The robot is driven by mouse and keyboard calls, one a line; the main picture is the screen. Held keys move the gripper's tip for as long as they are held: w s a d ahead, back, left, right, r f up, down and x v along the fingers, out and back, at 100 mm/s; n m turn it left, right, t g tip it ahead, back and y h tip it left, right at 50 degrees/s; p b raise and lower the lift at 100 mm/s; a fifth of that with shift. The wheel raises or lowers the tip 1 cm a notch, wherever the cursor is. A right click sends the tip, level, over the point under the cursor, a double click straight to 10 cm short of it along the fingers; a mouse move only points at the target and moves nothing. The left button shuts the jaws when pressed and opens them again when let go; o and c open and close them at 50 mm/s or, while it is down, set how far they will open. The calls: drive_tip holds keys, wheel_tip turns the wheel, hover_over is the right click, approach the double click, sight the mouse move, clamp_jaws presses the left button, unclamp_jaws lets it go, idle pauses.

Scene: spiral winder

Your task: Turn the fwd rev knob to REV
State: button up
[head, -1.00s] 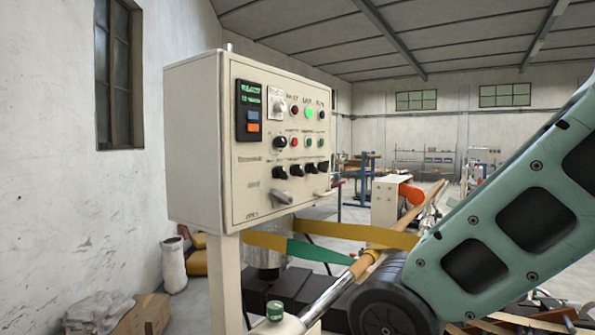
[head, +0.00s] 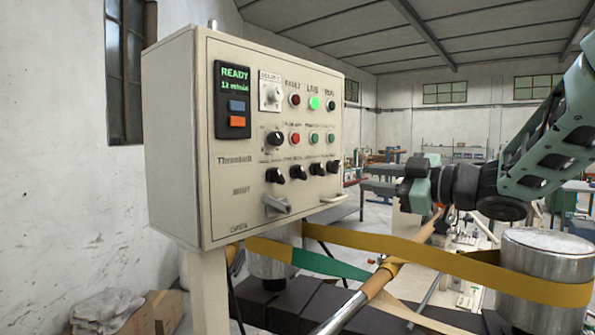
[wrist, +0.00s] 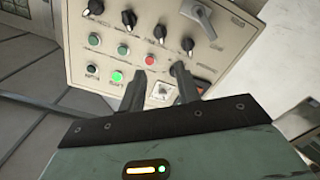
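The control panel (head: 215,190) is a cream box with dark knobs, lamps and a screen reading READY. I cannot read which label says FWD REV. A single black knob (head: 275,139) sits left of the red button in the middle row; it also shows in the wrist view (wrist: 178,68), close to the right finger's tip in the picture. My gripper (head: 408,185) is right of the panel in the head view, apart from it. In the wrist view my gripper (wrist: 161,76) is open and empty, its fingers partly covering the panel.
A row of black knobs (head: 297,172) lies below, with a grey lever handle (head: 276,206) under it. A selector on a white plate (head: 270,94) is above. A yellow belt (head: 400,248) and a metal roller (head: 545,250) stand below and right of the panel.

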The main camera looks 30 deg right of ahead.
sight(303, 171)
drive_tip(key=p+x, duration=0.5)
drive_tip(key=x, duration=1.2)
drive_tip(key=shift+w+a, duration=0.1)
drive_tip(key=shift+a, duration=0.05)
clamp_jaws()
